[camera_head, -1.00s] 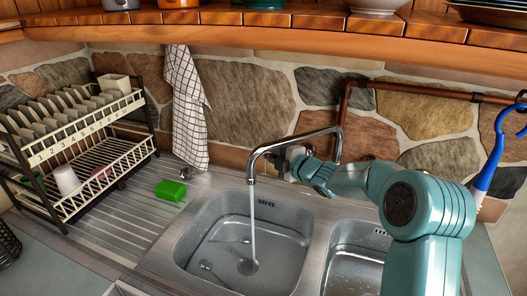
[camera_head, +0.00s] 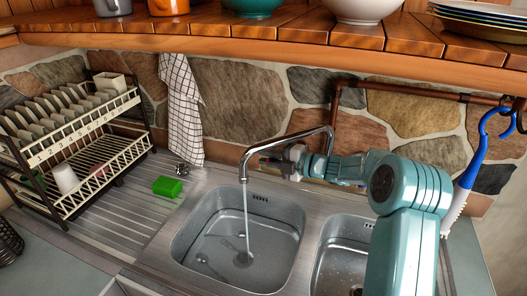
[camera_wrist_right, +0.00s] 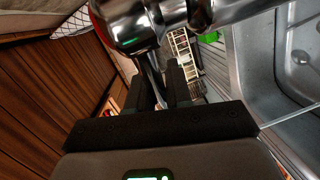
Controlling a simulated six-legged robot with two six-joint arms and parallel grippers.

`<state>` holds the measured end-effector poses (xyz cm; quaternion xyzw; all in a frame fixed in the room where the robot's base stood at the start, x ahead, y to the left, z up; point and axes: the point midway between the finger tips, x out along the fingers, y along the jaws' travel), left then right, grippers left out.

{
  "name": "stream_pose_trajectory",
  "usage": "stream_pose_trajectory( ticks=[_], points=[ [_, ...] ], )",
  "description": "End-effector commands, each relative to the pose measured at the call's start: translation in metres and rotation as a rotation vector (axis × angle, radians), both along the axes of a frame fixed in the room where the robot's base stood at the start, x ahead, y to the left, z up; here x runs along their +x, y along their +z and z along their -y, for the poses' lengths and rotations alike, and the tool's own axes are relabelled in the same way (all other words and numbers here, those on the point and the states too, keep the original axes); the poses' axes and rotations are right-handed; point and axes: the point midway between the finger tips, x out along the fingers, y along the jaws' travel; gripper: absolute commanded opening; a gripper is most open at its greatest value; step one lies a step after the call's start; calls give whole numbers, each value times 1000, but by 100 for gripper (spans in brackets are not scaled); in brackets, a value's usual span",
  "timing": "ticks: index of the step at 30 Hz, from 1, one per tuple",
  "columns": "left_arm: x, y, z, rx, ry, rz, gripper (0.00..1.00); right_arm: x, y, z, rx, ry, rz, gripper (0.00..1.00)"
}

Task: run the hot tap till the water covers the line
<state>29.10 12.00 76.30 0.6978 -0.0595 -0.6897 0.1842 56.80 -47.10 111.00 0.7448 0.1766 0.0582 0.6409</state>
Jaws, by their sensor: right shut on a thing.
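The chrome tap (camera_head: 290,142) arches over the left basin (camera_head: 182,250), and a thin stream of water (camera_head: 246,215) runs from its spout to near the drain. Some cutlery lies on the basin floor. I cannot make out the line or the water level clearly. My right gripper (camera_head: 284,160) is at the tap's base, behind the basins. In the right wrist view my gripper (camera_wrist_right: 160,85) is shut on a thin chrome tap lever (camera_wrist_right: 153,78), below a chrome knob with a red edge (camera_wrist_right: 122,22). My left gripper is out of view.
A green sponge (camera_head: 167,186) lies on the drainboard (camera_head: 120,215). A dish rack (camera_head: 75,150) stands at the left. A checked towel (camera_head: 184,110) hangs on the wall. A blue-handled brush (camera_head: 470,175) hangs at the right. A wooden shelf (camera_head: 270,32) with crockery overhangs the back.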

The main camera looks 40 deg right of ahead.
Motion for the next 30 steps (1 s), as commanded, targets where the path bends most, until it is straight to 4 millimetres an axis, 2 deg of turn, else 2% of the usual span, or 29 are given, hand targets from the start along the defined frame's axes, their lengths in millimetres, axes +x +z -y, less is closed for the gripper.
stream_pose_trajectory(
  ticks=[3,12,30],
  points=[
    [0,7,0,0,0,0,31,-8,0,0,1,88,-2,0],
    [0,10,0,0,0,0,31,-20,-1,-2,0,246,-2,0],
    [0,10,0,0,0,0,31,-25,-1,-4,1,309,-1,0]
  ],
)
